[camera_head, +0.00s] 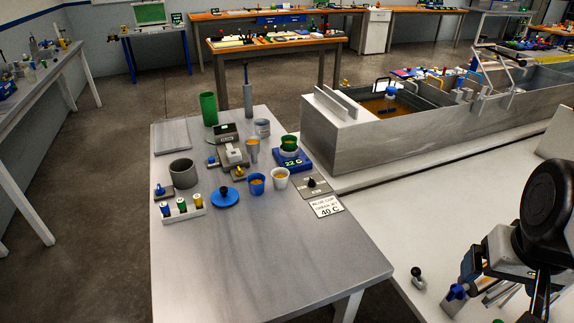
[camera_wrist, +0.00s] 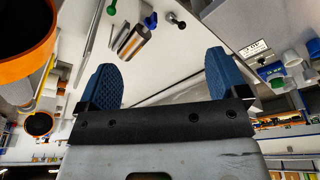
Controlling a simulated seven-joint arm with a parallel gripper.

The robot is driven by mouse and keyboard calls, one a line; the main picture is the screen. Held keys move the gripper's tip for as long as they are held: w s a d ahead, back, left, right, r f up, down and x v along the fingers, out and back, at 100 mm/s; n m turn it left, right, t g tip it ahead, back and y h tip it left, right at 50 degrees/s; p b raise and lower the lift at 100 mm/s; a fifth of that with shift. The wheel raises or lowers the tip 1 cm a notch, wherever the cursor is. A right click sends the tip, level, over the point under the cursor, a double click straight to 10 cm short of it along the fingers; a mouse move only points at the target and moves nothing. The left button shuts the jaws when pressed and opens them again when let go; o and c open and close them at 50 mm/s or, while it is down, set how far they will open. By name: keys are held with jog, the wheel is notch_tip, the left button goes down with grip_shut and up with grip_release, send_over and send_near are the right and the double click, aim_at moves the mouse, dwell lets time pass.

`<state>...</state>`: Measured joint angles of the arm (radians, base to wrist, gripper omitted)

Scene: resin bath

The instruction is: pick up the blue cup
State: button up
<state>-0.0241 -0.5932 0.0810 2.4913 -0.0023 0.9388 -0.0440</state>
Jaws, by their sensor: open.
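The blue cup (camera_head: 256,183) stands upright on the grey table (camera_head: 270,245), with orange contents showing inside. A white cup (camera_head: 280,178) with similar contents stands just to its right. My gripper (camera_wrist: 160,78) is open, its two blue fingers wide apart with nothing held between them. My arm is at the lower right of the head view, well to the right of the blue cup and over the white surface. In the wrist view, small blue and white items show at the right edge, but I cannot tell which one is the blue cup.
A blue lidded item (camera_head: 225,197), a vial rack (camera_head: 181,211) and a grey pot (camera_head: 183,173) stand left of the cup. Behind it is a blue device (camera_head: 291,160) reading 22 C. A 40 C sign (camera_head: 326,206) lies to the right. The table's front is clear.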

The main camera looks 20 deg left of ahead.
jog(key=w+a+f+n+g+y, duration=0.15)
jog(key=w+a+n, duration=0.95)
jog(key=w+a, duration=1.35)
jog(key=n+g, duration=0.2)
jog(key=n, duration=0.9)
send_over(257, 185)
jog(key=w, duration=0.3)
notch_tip(257, 185, down, 16)
jog(key=shift+w+a, duration=0.15)
jog(key=shift+a, duration=0.25)
jog(key=shift+a+f, duration=0.2)
jog(key=shift+f, duration=1)
jog(key=shift+s+a+f, duration=0.15)
jog(key=shift+f, duration=0.7)
jog(key=shift+s+a+f, duration=0.1)
jog(key=shift+s+f, duration=0.1)
jog(key=shift+f, duration=0.7)
jog(key=shift+s+a+f, duration=0.15)
jog(key=shift+f, duration=0.7)
